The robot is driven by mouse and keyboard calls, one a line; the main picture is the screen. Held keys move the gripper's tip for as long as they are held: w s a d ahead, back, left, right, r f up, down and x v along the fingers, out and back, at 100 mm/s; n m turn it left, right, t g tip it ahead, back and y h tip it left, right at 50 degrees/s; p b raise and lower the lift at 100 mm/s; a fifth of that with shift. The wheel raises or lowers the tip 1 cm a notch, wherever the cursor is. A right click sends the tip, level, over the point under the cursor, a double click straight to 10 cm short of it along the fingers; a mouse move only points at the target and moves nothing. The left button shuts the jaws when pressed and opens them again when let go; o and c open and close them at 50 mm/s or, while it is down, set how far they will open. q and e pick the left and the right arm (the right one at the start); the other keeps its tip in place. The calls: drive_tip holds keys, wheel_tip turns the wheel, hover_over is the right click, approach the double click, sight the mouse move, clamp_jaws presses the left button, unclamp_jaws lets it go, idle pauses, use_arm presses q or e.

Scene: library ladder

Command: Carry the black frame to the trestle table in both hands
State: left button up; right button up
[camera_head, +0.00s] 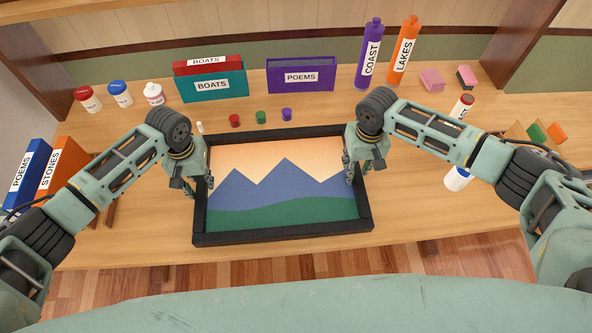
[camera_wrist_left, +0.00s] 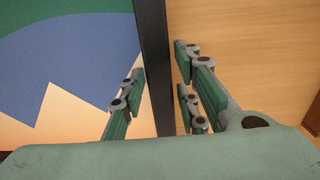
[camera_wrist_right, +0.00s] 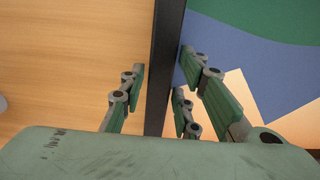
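The black frame (camera_head: 286,239) lies flat, holding a picture of blue mountains, a green hill and an orange sky. It is over the front middle of the wooden table (camera_head: 130,230); I cannot tell whether it touches the top. My left gripper (camera_head: 199,188) has its fingers on both sides of the frame's left bar, which also shows in the left wrist view (camera_wrist_left: 155,60). My right gripper (camera_head: 355,177) has its fingers likewise around the right bar, seen in the right wrist view (camera_wrist_right: 164,60).
Red, green and blue-purple small pieces (camera_head: 261,118) stand behind the frame. Books (camera_head: 27,176) stand at the left; a white container (camera_head: 457,179) is at the right.

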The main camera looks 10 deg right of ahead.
use_arm(q)
drive_tip(key=shift+o, duration=0.6)
use_arm(e)
drive_tip(key=shift+o, duration=0.6)
drive_tip(key=shift+r, duration=0.1)
use_arm(q)
drive_tip(key=shift+r, duration=0.15)
use_arm(e)
drive_tip(key=shift+r, duration=0.3)
use_arm(q)
wheel_tip(320, 180, up, 12)
use_arm(e)
wheel_tip(320, 180, up, 11)
drive_tip(key=shift+r, duration=0.15)
